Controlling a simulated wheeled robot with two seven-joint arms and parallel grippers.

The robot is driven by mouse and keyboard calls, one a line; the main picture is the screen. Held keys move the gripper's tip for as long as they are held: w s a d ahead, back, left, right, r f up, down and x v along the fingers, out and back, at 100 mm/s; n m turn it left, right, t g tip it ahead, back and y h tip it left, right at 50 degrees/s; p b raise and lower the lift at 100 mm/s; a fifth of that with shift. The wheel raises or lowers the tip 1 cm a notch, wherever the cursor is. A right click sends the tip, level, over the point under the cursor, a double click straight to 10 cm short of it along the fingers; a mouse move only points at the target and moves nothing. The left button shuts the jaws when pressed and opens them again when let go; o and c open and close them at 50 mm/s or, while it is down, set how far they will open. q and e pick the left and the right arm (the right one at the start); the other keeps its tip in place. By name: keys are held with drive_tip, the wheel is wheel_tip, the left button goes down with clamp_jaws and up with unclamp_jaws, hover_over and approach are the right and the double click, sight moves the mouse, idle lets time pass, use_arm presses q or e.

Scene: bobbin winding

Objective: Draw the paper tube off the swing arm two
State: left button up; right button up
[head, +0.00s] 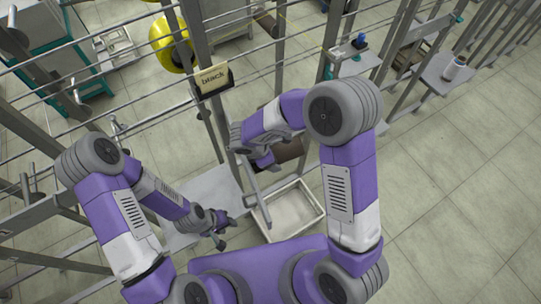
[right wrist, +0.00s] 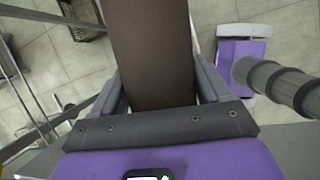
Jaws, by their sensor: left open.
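The brown paper tube (head: 289,149) shows in the head view below my right forearm, partly hidden by it. In the right wrist view the tube (right wrist: 152,50) runs between the two fingers of my right gripper (right wrist: 160,90), which lie against its sides. The right gripper (head: 262,160) is mostly hidden in the head view. A grey bar (head: 254,185) hangs just below it; I cannot tell whether it is swing arm two. My left gripper (head: 221,230) is open and empty, low and left of the white tray.
A white open tray (head: 262,225) stands below the right gripper, with a grey shelf (head: 205,185) to its left. Metal rails and posts cross behind.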

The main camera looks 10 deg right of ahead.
sight(292, 144)
drive_tip(key=shift+c, duration=1.1)
drive_tip(key=shift+r, duration=0.1)
drive_tip(key=shift+r, duration=0.35)
drive_tip(key=shift+w+d+r+p, duration=0.1)
drive_tip(key=shift+w+d, duration=0.15)
drive_tip(key=shift+d, duration=1.05)
drive_tip(key=shift+w+d+r+p, duration=0.1)
drive_tip(key=shift+w+d+r, duration=0.1)
drive_tip(key=shift+d, duration=1.15)
drive_tip(key=shift+w+d+r+p, duration=0.1)
drive_tip(key=shift+w+d, duration=0.15)
drive_tip(key=shift+d, duration=1.05)
drive_tip(key=w+d+p, duration=0.1)
drive_tip(key=d, duration=0.6)
drive_tip(key=shift+w+d+r, duration=0.25)
drive_tip(key=shift+d+r, duration=0.05)
drive_tip(key=shift+d, duration=0.1)
